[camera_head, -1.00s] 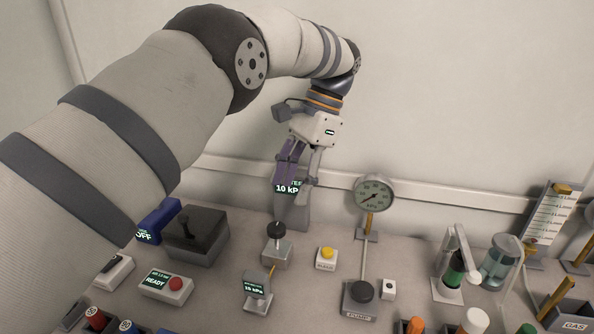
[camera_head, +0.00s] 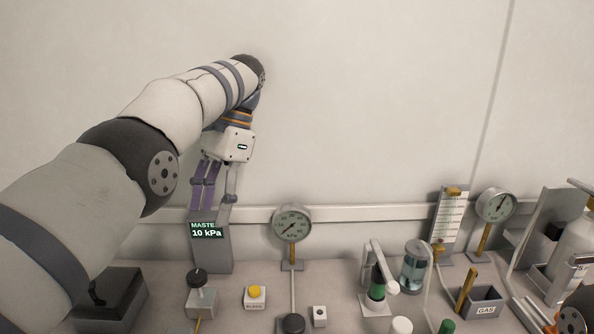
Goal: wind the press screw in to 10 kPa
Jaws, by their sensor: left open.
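The press screw appears to be the black round knob (camera_head: 197,276) on a small grey block (camera_head: 202,301) at the lower left of the bench. Behind it stands a grey column with a lit master display (camera_head: 207,230) reading 10 kPa. My left gripper (camera_head: 212,210) is open and empty, fingers pointing down, just above and in front of that display. It is apart from the knob, which is lower in the picture. My right gripper is not in view.
A dial gauge (camera_head: 292,223) stands right of the column. A glass cylinder (camera_head: 414,265), a gas box (camera_head: 483,302) and a second gauge (camera_head: 496,205) stand farther right.

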